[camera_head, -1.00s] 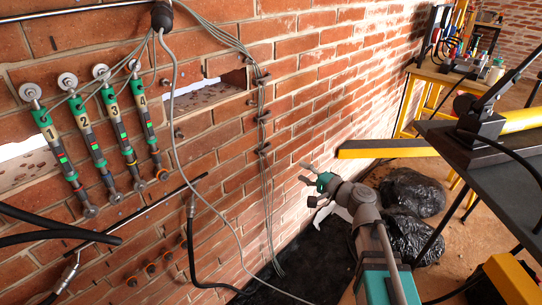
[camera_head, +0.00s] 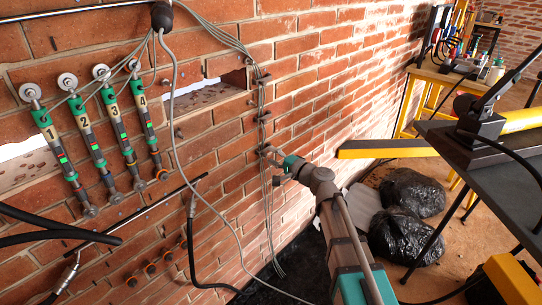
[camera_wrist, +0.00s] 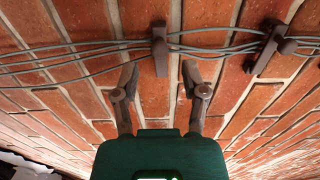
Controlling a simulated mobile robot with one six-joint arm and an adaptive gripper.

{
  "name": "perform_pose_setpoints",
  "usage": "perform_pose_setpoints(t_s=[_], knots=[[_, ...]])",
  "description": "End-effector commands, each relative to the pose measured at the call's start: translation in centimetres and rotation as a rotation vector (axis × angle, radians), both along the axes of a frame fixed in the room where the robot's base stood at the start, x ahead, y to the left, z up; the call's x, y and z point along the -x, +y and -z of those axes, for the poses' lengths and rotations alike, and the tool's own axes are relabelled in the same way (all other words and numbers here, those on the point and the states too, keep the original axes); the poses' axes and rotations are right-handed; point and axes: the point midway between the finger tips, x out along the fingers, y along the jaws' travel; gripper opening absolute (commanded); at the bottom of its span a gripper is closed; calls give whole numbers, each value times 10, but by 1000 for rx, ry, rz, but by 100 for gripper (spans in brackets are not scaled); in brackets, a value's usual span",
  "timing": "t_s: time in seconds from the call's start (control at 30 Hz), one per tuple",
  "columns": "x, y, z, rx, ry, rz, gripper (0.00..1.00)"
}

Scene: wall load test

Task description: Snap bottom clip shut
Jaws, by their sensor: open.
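Grey cables (camera_head: 267,205) run down the brick wall through several small brown clips. The bottom clip (camera_wrist: 160,48) is in the middle of the wrist view, just beyond and between my fingertips. Its flap position is hard to tell. My gripper (camera_wrist: 160,78) is open and empty, its two fingers apart on either side of the clip's line. In the head view my gripper (camera_head: 267,164) is at the wall by the bottom clip, and largely hides it. Another clip (camera_wrist: 268,50) is at the right in the wrist view, with a tilted bar. The middle clip (camera_head: 264,117) and top clip (camera_head: 262,79) are above in the head view.
Numbered gauges (camera_head: 95,150) hang on the wall at left. A loose grey cable (camera_head: 205,205) hangs left of my gripper. A yellow beam (camera_head: 390,148), black bags (camera_head: 405,235) and a dark table (camera_head: 500,165) are to the right.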

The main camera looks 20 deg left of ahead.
Motion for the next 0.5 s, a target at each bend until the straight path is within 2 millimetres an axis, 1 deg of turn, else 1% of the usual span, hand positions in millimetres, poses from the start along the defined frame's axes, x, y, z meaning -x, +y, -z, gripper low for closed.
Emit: perform_pose_setpoints(t_s=[0.03,0.13,0.47,0.5], knots=[[-2,4,0,0,0,0,56],[-3,7,0,0,0,0,56],[-4,8,0,0,0,1,56],[-4,8,0,0,0,1,51]])
